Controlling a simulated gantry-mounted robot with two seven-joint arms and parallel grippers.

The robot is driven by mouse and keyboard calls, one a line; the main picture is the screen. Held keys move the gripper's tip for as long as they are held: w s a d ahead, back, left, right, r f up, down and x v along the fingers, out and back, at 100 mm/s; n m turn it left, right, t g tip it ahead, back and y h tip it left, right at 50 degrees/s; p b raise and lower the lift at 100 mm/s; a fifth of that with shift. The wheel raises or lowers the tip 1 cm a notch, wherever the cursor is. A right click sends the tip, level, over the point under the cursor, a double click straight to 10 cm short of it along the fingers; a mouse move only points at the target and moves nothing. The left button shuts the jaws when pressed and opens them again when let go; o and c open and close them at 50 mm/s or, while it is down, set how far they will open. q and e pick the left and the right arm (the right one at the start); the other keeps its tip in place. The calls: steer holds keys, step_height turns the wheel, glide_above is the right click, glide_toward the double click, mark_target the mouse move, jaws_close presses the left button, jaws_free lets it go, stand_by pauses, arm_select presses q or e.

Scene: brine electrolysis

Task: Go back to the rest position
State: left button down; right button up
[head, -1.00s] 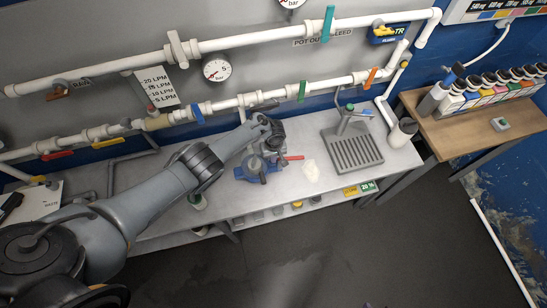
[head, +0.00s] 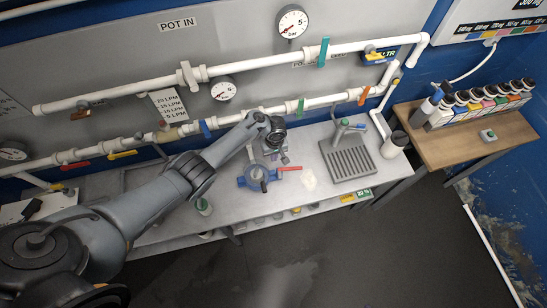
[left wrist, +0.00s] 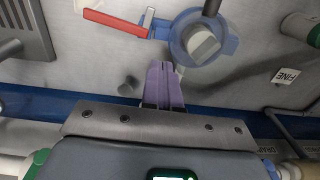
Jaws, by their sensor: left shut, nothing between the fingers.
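My left gripper (head: 284,157) is over the back of the grey bench (head: 230,205), just behind and right of a blue round fixture (head: 248,181) with a red handle (head: 289,168). In the left wrist view its purple fingers (left wrist: 164,78) are together, with nothing between them. The blue fixture (left wrist: 228,46) and red handle (left wrist: 115,24) show just beyond the fingertips there, apart from them as far as I can tell. My right gripper is in neither view.
White pipes (head: 245,63) with coloured valve handles run along the wall behind the bench. A drain tray with a tap (head: 351,165) is to the right. A wooden side table (head: 455,148) carries several bottles. The floor in front is clear.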

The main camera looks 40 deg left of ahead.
arm_select(q)
steer(key=s+d+r+m+t, duration=0.25)
steer(key=s+d+m, duration=0.45)
steer(key=s, duration=0.4)
steer(key=s+d+r+m+t, duration=0.1)
steer(key=s+r+m, duration=0.4)
steer(key=s+r, duration=1.2)
steer(key=shift+s+d, duration=0.2)
steer(key=shift+d, duration=0.2)
steer(key=shift+r+t, duration=0.1)
steer(key=shift+t, duration=0.15)
